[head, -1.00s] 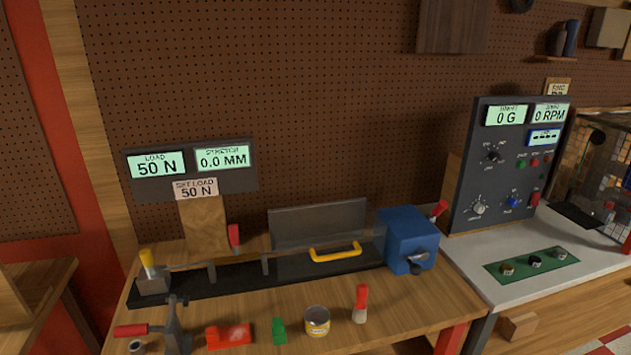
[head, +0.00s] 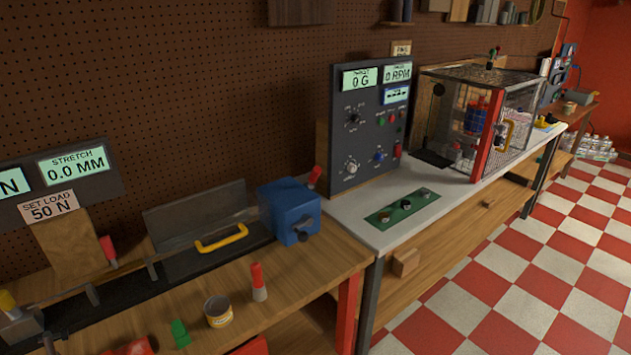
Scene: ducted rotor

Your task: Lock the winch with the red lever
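The winch looks to be the blue box (head: 288,208) at the right end of the black rail on the wooden bench. A dark crank shows on its front face. A red lever (head: 314,177) sticks up, tilted right, at the box's back right corner. Whether it is locked I cannot tell. Another red handle (head: 108,250) stands by the wooden post at the left. The stretch display (head: 74,165) reads 0.0 MM and the set load label (head: 50,207) reads 50 N. The load display is cut off at the left edge. Neither of my grippers is in view.
A yellow handle (head: 221,238) sits on the rail. A tin (head: 218,311), a red-topped piece (head: 258,281) and a green piece (head: 180,334) stand along the bench front. A grey control panel (head: 362,125) and mesh cage (head: 480,115) stand right. The checkered floor is clear.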

